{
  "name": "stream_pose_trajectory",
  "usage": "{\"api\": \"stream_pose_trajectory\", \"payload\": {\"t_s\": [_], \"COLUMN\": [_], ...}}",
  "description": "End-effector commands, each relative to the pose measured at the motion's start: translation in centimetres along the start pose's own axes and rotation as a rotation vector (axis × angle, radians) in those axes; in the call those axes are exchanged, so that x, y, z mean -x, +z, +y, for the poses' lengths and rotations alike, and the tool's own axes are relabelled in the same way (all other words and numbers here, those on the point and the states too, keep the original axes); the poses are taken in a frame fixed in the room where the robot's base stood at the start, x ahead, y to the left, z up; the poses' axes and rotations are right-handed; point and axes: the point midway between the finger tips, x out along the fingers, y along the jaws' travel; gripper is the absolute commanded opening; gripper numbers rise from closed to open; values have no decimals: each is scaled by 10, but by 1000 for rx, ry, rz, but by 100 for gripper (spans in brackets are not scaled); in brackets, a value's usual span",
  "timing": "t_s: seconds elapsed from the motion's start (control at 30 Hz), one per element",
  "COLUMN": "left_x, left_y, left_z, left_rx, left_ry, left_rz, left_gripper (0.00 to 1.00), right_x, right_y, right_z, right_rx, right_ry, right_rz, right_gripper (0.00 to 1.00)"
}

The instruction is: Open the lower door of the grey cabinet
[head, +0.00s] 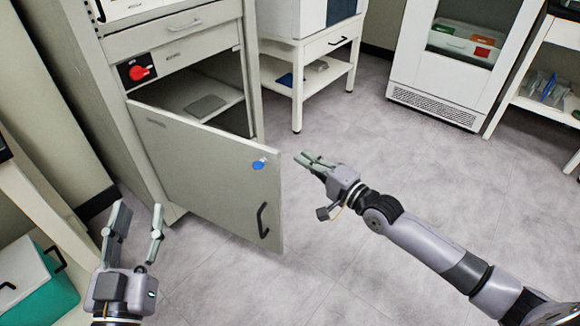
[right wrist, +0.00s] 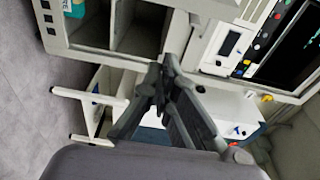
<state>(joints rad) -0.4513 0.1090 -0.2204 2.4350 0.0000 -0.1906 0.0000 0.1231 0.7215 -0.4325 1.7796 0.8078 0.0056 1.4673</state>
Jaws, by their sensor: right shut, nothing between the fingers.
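The grey cabinet (head: 90,85) stands at the left in the head view, and its lower door (head: 205,170) is swung partly open to the right. The door has a black handle (head: 262,220) near its free edge and a blue knob (head: 259,163). Behind it an inner shelf (head: 188,105) shows. My right gripper (head: 312,160) is shut and empty, to the right of the door's free edge and apart from it. It also shows shut in the right wrist view (right wrist: 165,75). My left gripper (head: 138,212) is open and empty, at the lower left in front of the door.
A drawer (head: 165,30) and a red switch (head: 138,71) sit above the door opening. A white cart (head: 300,85) stands behind. A white glass-fronted unit (head: 440,95) and a shelf rack (head: 550,90) are at the right. A teal box (head: 45,295) is at lower left. The middle floor is clear.

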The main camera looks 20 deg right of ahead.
Motion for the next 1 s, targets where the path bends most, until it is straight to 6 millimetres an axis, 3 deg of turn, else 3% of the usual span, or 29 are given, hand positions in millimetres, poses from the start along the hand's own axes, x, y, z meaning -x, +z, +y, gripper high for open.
{"api": "stream_pose_trajectory", "payload": {"t_s": [0.27,0.53,1.0], "left_x": [4,3,3], "left_y": [-43,-42,-44], "left_z": [6,6,6], "left_rx": [9,8,9], "left_ry": [13,12,13], "left_rz": [248,237,243], "left_gripper": [40,40,40], "right_x": [-35,-22,-20], "right_y": [4,34,38], "right_z": [1,0,0], "right_rx": [-3,-2,1], "right_ry": [-1,-1,1], "right_rz": [-2,-1,0], "right_gripper": [0,0,0]}}
